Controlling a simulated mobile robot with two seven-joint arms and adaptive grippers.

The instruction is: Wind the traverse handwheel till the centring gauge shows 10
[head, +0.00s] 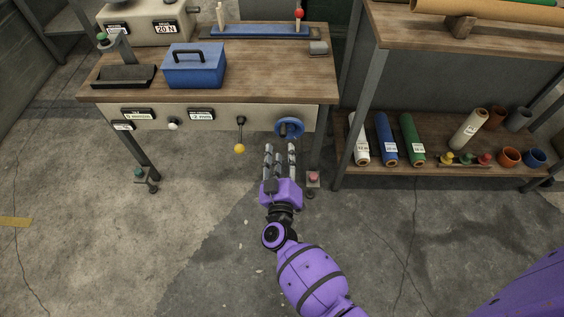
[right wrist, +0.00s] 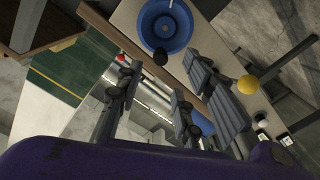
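The traverse handwheel (head: 289,128) is a blue wheel with a dark knob, on the right of the table's pale front panel. It also shows at the top of the right wrist view (right wrist: 166,27), its dark knob (right wrist: 161,57) toward the fingers. A small display (head: 201,114) on the panel seems to read -2 mm; I take it for the centring gauge, its label too small to read. My right gripper (head: 280,154) is just below and in front of the wheel, apart from it. Its fingers are spread with nothing between them. My left gripper is not in view.
A lever with a yellow ball (head: 239,148) hangs left of the wheel and also shows in the right wrist view (right wrist: 248,84). A red button (head: 313,177) is below right. A blue box (head: 195,66) sits on the table. A shelf rack (head: 440,160) with rolls stands at right.

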